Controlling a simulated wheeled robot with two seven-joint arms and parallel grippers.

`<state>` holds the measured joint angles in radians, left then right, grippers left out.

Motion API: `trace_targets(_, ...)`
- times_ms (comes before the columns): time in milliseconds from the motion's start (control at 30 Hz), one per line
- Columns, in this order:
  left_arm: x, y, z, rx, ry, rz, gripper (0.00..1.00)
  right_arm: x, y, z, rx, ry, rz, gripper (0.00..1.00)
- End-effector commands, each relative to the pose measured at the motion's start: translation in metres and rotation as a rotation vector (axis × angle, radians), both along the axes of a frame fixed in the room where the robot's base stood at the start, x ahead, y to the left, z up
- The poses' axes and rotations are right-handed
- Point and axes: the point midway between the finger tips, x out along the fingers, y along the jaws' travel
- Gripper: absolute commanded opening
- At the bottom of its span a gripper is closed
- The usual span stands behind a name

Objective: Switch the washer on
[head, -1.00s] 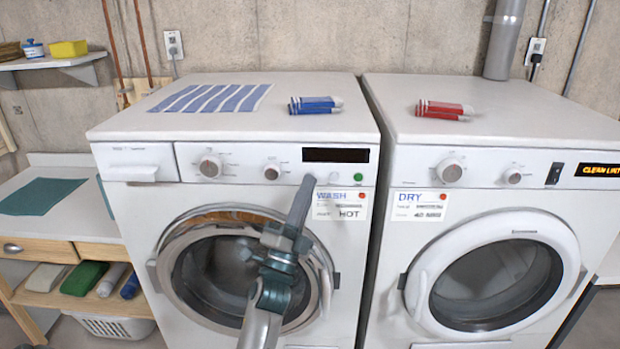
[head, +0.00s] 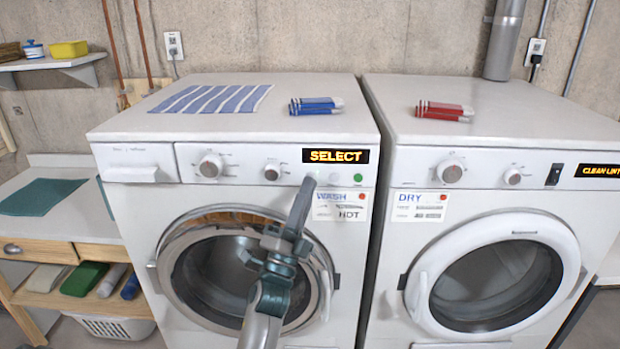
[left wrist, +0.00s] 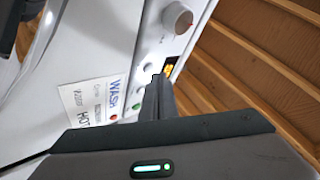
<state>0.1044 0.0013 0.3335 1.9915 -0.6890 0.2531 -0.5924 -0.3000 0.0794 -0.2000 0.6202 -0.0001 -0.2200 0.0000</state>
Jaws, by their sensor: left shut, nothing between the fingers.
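The washer (head: 140,215) is the left white machine in the head view, with a "WASH / HOT" card (head: 340,207) on its front. Its display (head: 336,156) is lit and reads "SELECT" in yellow. Below the display is a row of small buttons, with a green one (head: 358,178) at the right end. My left gripper (head: 309,180) is shut and empty, its tips at the left end of that button row. In the left wrist view the shut fingers (left wrist: 157,88) reach the panel beside the lit display (left wrist: 169,68). The tips hide the button there; contact is hard to judge.
The dryer (head: 400,260) stands close at the right, its display (head: 597,170) lit. Blue rolled cloths (head: 316,105) and a striped cloth (head: 210,98) lie on the washer; red cloths (head: 444,110) lie on the dryer. A side bench (head: 60,225) stands at the left.

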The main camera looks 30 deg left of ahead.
Motion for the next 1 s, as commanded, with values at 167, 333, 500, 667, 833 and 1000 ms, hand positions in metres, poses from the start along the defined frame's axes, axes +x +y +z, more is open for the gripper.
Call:
trace_targets(167,-0.002,-0.001,0.0,0.0,0.0,0.0,0.0,0.0,0.0,0.0,0.0,0.0,0.0,0.31)
trace_targets(333,-0.002,-0.001,0.0,0.0,0.0,0.0,0.0,0.0,0.0,0.0,0.0,0.0,0.0,0.31)
trace_targets(500,-0.005,-0.003,0.0,-0.001,0.0,-0.001,0.0,0.0,0.0,0.001,0.0,0.0,0.0,0.31)
trace_targets(667,-0.013,-0.009,0.0,-0.001,0.001,-0.001,0.0,0.0,0.0,0.003,0.0,0.0,0.0,0.31)
trace_targets(833,-0.026,-0.016,0.0,0.0,0.001,0.0,0.0,0.0,0.0,0.005,0.0,0.0,0.0,0.31)
trace_targets(1000,-0.038,-0.023,0.0,-0.001,0.001,-0.001,0.0,0.0,0.0,0.007,0.0,0.0,0.0,0.31)
